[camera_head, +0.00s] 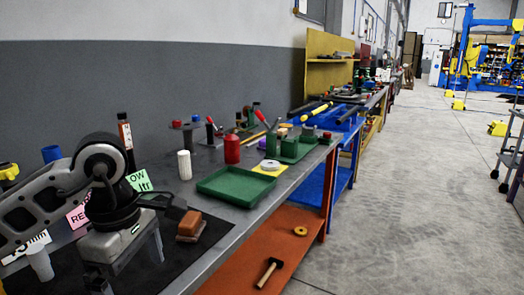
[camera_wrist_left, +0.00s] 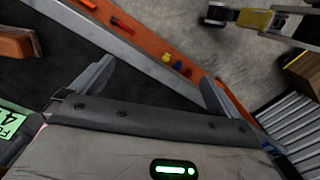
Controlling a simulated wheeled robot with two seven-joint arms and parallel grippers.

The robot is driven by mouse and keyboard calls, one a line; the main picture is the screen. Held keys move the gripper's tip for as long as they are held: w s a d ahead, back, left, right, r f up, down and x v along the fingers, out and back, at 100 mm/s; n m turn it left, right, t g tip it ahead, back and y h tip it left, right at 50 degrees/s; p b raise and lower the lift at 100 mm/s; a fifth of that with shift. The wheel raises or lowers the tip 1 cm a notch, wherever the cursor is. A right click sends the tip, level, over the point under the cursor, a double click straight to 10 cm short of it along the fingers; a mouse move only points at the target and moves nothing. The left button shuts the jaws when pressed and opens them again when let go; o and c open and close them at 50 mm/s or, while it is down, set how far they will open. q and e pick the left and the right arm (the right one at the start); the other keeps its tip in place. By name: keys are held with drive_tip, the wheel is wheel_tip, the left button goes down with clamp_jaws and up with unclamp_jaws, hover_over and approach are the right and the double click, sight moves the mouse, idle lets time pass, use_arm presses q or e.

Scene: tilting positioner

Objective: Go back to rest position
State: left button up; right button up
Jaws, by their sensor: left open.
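My left gripper (camera_head: 128,270) is at the near left of the head view, above the dark mat on the workbench (camera_head: 232,213), and points down. In the left wrist view my left gripper (camera_wrist_left: 155,82) shows its two fingers spread wide apart with nothing between them. The dark mat and the bench edge lie beyond the fingers there. My right gripper is in neither view.
A brown block (camera_head: 189,224) lies on the mat just right of my left gripper. A green tray (camera_head: 236,187), a white cylinder (camera_head: 184,165) and a red can (camera_head: 232,149) stand farther along the bench. An orange lower shelf (camera_head: 262,250) holds a hammer. Open floor (camera_head: 400,210) lies right.

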use_arm(q)
drive_tip(key=s+d+f+g+h, duration=0.1)
drive_tip(key=s+d+h, duration=0.15)
drive_tip(key=d, duration=0.25)
drive_tip(key=s+d+f+n+g+h, duration=0.1)
drive_tip(key=s+d+g+h, duration=0.1)
drive_tip(key=d+h, duration=0.25)
drive_tip(key=s+d+f+g+h, duration=0.1)
drive_tip(key=s+d+h, duration=0.1)
drive_tip(key=d, duration=0.4)
drive_tip(key=d+r+n+t+h, duration=0.3)
drive_tip(key=d+r+n+h, duration=0.25)
drive_tip(key=n+h, duration=0.6)
drive_tip(key=w+a+f+n+t+y, duration=0.4)
drive_tip(key=n+t, duration=0.5)
drive_tip(key=n, duration=0.4)
drive_tip(key=w+a+f+n+t+y, duration=0.45)
drive_tip(key=n+t, duration=0.55)
drive_tip(key=n, duration=0.3)
drive_tip(key=s+a+f+n+g+y, duration=0.3)
drive_tip(key=s+f+n, duration=0.3)
drive_tip(key=f, duration=0.5)
drive_tip(key=s+a+f+n+g+y, duration=0.4)
drive_tip(key=s+f+n+y, duration=0.2)
drive_tip(key=f, duration=0.5)
drive_tip(key=shift+a+f+n+y, duration=0.15)
drive_tip(key=shift+a+n+y, duration=0.2)
drive_tip(key=shift+n, duration=0.9)
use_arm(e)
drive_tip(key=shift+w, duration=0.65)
